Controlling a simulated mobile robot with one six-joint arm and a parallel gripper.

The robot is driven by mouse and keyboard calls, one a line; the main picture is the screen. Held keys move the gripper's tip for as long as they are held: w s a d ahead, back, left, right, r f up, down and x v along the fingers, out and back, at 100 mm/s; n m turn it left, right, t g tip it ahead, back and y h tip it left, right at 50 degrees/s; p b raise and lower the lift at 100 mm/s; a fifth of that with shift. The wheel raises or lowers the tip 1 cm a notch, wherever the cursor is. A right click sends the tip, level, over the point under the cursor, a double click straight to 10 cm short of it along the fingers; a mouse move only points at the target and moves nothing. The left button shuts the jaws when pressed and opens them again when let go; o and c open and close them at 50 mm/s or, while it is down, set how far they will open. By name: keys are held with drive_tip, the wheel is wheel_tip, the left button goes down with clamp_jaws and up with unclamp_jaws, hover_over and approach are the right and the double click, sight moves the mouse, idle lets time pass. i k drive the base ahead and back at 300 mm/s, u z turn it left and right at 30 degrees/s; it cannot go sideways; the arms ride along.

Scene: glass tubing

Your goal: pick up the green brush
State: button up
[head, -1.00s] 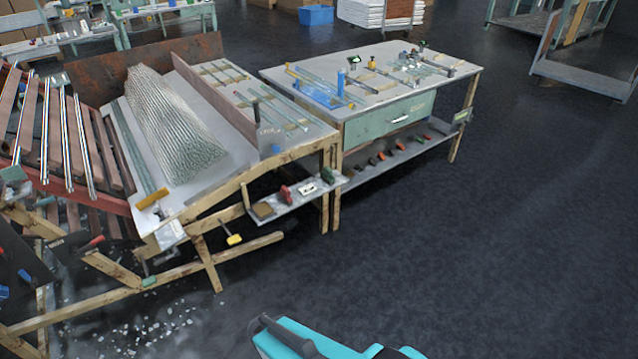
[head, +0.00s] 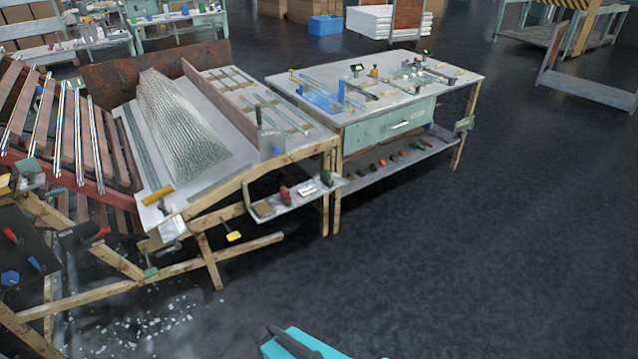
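A small dark green object (head: 326,178), which may be the green brush, stands at the right end of a narrow side shelf (head: 262,215) on the sloped wooden bench. It is too small to make out bristles. A flatter green piece (head: 151,272) lies low on the bench's wooden frame; I cannot tell what it is. A teal and black part of my own body shows at the bottom edge. My gripper's fingers do not show, and the bench is well ahead of me.
A red-handled item (head: 285,193), a white piece (head: 307,189) and a brown block (head: 263,209) share the shelf. A workbench with a green drawer (head: 388,126) stands to the right. Glass shards (head: 165,320) litter the floor at lower left. Open dark floor (head: 480,260) lies right.

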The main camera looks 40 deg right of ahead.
sight(326, 178)
drive_tip(key=z, duration=0.15)
drive_tip(key=i, duration=0.95)
drive_tip(key=u, duration=0.1)
